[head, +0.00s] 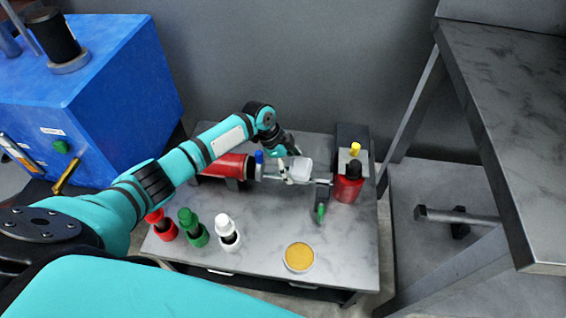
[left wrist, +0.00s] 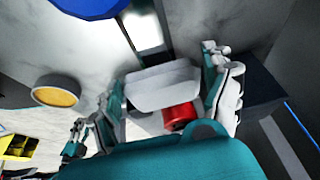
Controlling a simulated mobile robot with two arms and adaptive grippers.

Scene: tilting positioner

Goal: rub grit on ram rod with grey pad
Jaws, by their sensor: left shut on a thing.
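My left gripper (head: 291,167) is shut on a pale grey pad (head: 303,168), which also shows between the fingers in the left wrist view (left wrist: 162,87). The pad is at the ram rod (head: 321,182), whose bright metal also shows beyond the pad in the left wrist view (left wrist: 143,28). The rod runs right from a red cylinder (head: 226,166). I cannot tell whether pad and rod touch. The pad and fingers hide part of the rod, and no grit can be made out. My right gripper is not in view.
Red (head: 161,226), green (head: 193,229) and white (head: 228,234) bottles stand at the bench's front left. A round tin with yellow-orange contents (head: 299,257) sits at the front. A red container with a black top (head: 349,184) stands right of the rod. The front right bench top is clear.

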